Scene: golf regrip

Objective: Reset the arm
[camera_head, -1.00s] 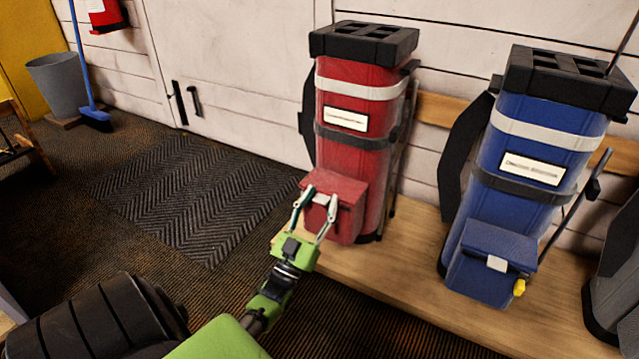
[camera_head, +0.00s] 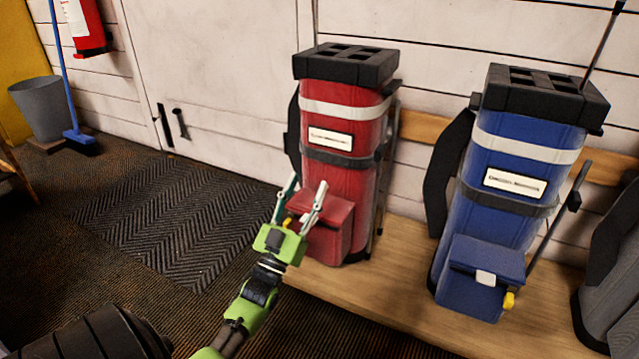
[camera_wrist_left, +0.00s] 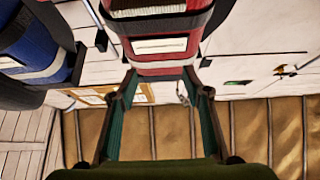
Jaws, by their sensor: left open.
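My left gripper (camera_head: 301,201) is open and empty in the head view. It is in front of the lower left part of the red golf bag (camera_head: 340,115), overlapping its pouch (camera_head: 330,226). I cannot tell whether the fingers touch the pouch. In the left wrist view the open fingers (camera_wrist_left: 160,85) stand wide apart, with the red bag (camera_wrist_left: 160,30) showing at the top beyond them. My right gripper is not in view.
A blue golf bag (camera_head: 520,150) stands to the right on the wooden platform (camera_head: 400,285), with a grey bag (camera_head: 612,275) at the right edge. A dark mat (camera_head: 170,215), grey bin (camera_head: 42,105) and blue broom (camera_head: 70,90) are at the left. The floor around the mat is clear.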

